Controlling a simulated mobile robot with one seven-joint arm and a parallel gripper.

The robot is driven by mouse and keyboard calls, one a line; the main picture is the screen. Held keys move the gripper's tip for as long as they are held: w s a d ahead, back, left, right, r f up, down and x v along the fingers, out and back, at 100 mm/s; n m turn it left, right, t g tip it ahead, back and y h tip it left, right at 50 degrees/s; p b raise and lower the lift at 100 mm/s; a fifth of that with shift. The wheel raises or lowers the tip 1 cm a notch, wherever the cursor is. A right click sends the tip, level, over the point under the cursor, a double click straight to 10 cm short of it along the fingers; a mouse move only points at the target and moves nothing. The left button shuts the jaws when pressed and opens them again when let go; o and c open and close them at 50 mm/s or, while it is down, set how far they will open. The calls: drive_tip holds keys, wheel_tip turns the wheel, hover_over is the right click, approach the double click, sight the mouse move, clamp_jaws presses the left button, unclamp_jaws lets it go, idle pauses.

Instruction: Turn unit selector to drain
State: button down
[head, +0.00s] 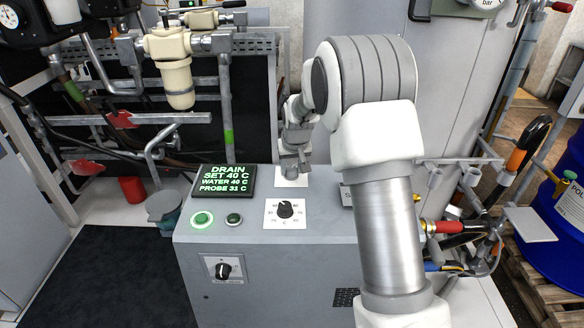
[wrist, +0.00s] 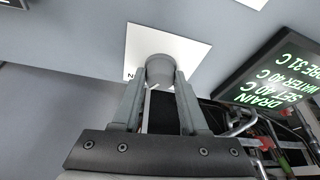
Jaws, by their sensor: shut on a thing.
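The unit selector is a grey round knob (wrist: 160,69) on a white plate (wrist: 140,42) on the unit's top. My gripper (wrist: 160,95) is shut on this knob, with one finger on each side of it. In the head view my gripper (head: 291,168) points down onto the selector plate (head: 284,183) at the back of the unit's top and hides the knob. The display (head: 223,181) reads DRAIN, SET 40 C, WATER 40 C, PROBE 31 C. Most of the plate's lettering is hidden, so the pointer's direction cannot be told.
A black temperature dial (head: 285,209) sits in front of the selector. A lit green button (head: 202,218) and a dark one (head: 234,218) are left of it. Another knob (head: 223,270) is on the unit's front. A blue drum (head: 560,215) stands at the right.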

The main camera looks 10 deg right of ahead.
drive_tip(key=shift+m, duration=0.5)
drive_tip(key=shift+c, duration=2.2)
unclamp_jaws()
drive_tip(key=p+v, duration=0.2)
drive_tip(key=v, duration=1.5)
drive_tip(key=shift+a+r, duration=0.25)
drive_tip(key=shift+a, duration=0.05)
